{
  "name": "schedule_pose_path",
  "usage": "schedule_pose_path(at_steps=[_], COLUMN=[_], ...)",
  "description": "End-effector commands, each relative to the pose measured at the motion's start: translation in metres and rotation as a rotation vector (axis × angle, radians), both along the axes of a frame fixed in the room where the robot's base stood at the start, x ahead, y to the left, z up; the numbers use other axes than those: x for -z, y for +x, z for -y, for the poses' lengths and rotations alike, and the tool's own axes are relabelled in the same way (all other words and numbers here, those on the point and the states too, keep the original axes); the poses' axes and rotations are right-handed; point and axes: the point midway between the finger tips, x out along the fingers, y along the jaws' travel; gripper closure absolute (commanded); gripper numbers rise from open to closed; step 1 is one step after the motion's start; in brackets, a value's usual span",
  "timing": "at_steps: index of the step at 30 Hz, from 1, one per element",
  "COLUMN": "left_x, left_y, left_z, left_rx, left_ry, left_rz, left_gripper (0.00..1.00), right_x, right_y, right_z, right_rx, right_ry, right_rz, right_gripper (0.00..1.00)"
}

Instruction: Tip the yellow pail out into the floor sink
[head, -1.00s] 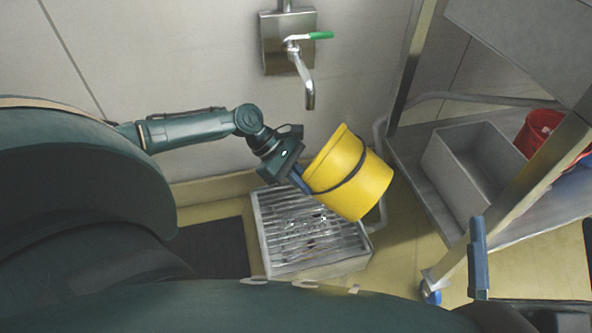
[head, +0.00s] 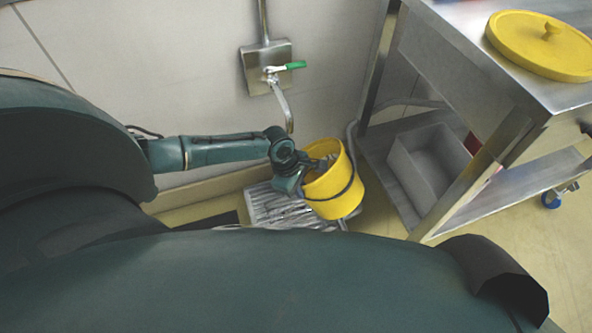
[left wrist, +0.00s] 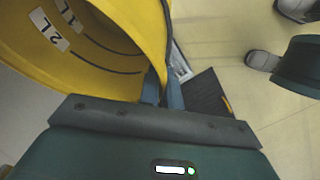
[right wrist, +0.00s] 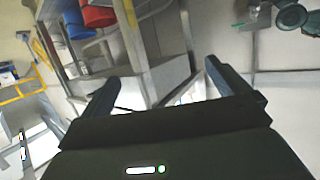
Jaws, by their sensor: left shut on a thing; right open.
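The yellow pail (head: 336,197) hangs above the right part of the floor sink (head: 262,206), a low box with a metal grate. It is tilted slightly, its mouth facing up and partly toward me. My left gripper (head: 304,178) is shut on its rim at the left side. In the left wrist view the fingers (left wrist: 163,90) pinch the wall of the pail (left wrist: 148,20); volume marks show on its inner wall, and its bottom is out of sight. My right gripper (right wrist: 178,88) is open and empty in the right wrist view.
A wall tap (head: 284,95) with a green lever is above the sink. A steel cart stands right of the pail, with a yellow lid (head: 541,45) on top and a grey bin (head: 428,160) on its lower shelf. Red (right wrist: 98,15) and blue (right wrist: 75,24) buckets show in the right wrist view.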

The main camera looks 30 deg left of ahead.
Motion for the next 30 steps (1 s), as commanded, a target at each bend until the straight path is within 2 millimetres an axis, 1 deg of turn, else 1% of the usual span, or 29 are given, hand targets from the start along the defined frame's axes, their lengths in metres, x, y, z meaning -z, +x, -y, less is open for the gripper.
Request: schedule_pose_path(at_steps=[1, 6, 9, 15, 21, 25, 30], left_x=[-0.007, -0.014, -0.022, -0.023, -0.023, -0.025, -0.025], left_y=[0.0, 0.001, 0.0, 0.0, 0.001, 0.001, 0.001], left_z=[0.003, 0.008, 0.012, 0.016, 0.016, 0.015, 0.015], left_rx=[0.001, 0.001, 0.002, 0.001, 0.0, -0.001, -0.001], left_ry=[0.019, 0.092, 0.206, 0.441, 0.621, 0.676, 0.69], left_rz=[-0.002, -0.004, -0.014, -0.028, -0.037, -0.04, -0.04], left_gripper=[1.0, 1.0, 1.0, 1.0, 1.0, 1.0, 1.0], right_x=[-0.012, -0.036, -0.053, -0.04, -0.033, -0.033, -0.033], right_y=[-0.002, -0.007, -0.007, 0.0, 0.001, 0.001, 0.001], right_z=[0.003, 0.012, 0.014, 0.004, 0.001, 0.001, 0.001], right_rx=[0.013, 0.053, 0.071, 0.055, 0.051, 0.05, 0.05], right_ry=[0.014, 0.064, 0.096, 0.103, 0.104, 0.103, 0.103], right_rz=[0.001, 0.011, -0.012, -0.093, -0.11, -0.11, -0.11], right_gripper=[0.0, 0.0, 0.0, 0.0, 0.0, 0.0, 0.0])
